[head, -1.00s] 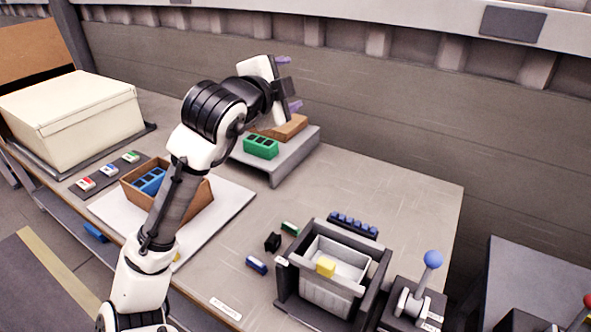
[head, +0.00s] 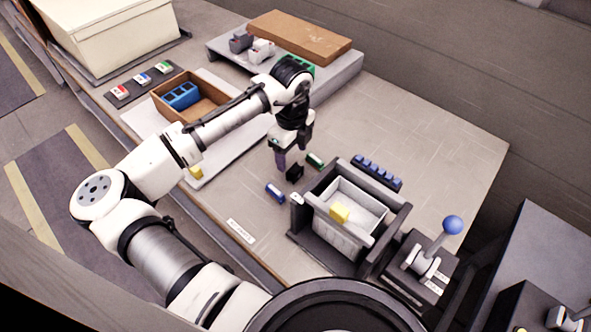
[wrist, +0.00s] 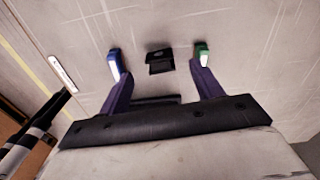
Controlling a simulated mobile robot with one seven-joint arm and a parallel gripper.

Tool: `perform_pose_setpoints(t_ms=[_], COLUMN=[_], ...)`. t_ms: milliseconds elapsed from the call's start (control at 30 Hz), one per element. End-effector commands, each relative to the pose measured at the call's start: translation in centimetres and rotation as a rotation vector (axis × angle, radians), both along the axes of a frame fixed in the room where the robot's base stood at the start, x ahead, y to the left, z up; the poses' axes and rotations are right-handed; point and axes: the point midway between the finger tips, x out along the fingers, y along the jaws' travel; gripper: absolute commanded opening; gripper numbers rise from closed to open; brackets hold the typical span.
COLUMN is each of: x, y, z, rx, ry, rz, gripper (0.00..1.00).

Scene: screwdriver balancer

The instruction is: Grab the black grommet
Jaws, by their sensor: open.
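The black grommet (head: 295,172) is a small dark block on the bench, between a blue piece (head: 275,193) and a green piece (head: 315,160). In the wrist view the black grommet (wrist: 159,61) lies on the bench beyond and between my two fingers. My gripper (head: 287,158) points down above the bench, just left of the grommet. In the wrist view my gripper (wrist: 160,72) has its purple fingers spread wide with nothing between them. The blue piece (wrist: 114,62) and green piece (wrist: 202,56) show near the left and right fingertips.
A dark-framed grey bin (head: 335,228) holding a yellow block (head: 339,212) stands right of the grommet. A blue row of sockets (head: 378,172) is behind it, and a blue-knobbed lever (head: 453,225) farther right. A cardboard box (head: 205,106) stands left. The bench right of the back shelf is clear.

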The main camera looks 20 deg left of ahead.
Motion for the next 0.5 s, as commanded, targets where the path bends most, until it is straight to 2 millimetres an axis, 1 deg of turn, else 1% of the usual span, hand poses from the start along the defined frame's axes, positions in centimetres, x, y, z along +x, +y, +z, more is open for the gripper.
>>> perform_pose_setpoints(t_ms=[33,267,500], x=[0.0,-0.1,-0.2], y=[0.0,0.0,-0.1], z=[-0.5,-2.0,-5.5], rx=[0.0,-0.001,-0.001], ry=[0.001,0.0,0.0], rz=[0.0,0.0,0.001], gripper=[0.65,0.65,0.65])
